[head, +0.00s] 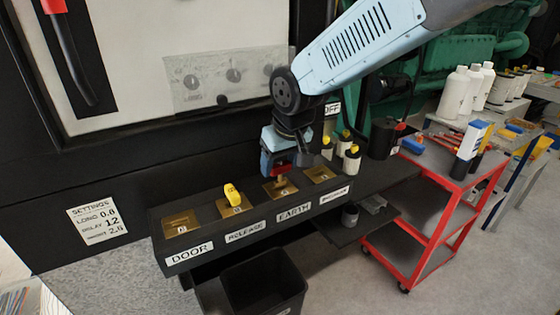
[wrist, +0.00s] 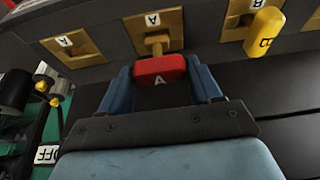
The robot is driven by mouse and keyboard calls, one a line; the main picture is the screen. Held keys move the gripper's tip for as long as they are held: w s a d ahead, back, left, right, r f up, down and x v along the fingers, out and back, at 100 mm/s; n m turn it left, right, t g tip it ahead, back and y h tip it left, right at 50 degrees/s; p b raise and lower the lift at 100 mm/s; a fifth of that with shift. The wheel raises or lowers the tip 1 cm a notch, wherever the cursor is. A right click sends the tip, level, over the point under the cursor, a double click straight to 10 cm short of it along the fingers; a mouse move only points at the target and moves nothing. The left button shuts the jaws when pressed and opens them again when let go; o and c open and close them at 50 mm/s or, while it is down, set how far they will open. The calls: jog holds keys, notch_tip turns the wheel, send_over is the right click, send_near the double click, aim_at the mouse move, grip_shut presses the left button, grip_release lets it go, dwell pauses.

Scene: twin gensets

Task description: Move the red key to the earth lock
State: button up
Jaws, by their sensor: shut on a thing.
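The red key (wrist: 160,69), marked A, is between the two fingers of my gripper (wrist: 162,84), which is shut on it. In the head view my gripper (head: 281,160) is over the earth lock (head: 280,187), a brass plate above the EARTH label (head: 294,212). The key's brass stem points at that plate, and in the wrist view it meets the earth lock (wrist: 150,22) with no clear gap. I cannot tell how deep the stem sits. In the head view the red key (head: 266,163) is partly hidden by my fingers.
A yellow key (head: 232,195) stands in the release lock. The door lock (head: 181,224) and the rightmost lock (head: 319,174) have no key. A black bin (head: 264,285) is below, and a red cart (head: 425,215) is at right.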

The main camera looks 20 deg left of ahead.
aim_at(282, 165)
jog(key=shift+f, duration=1.55)
dwell(0.4)
jog(key=o, duration=1.2)
jog(key=shift+r, duration=3.8)
jog(key=shift+d, duration=0.1)
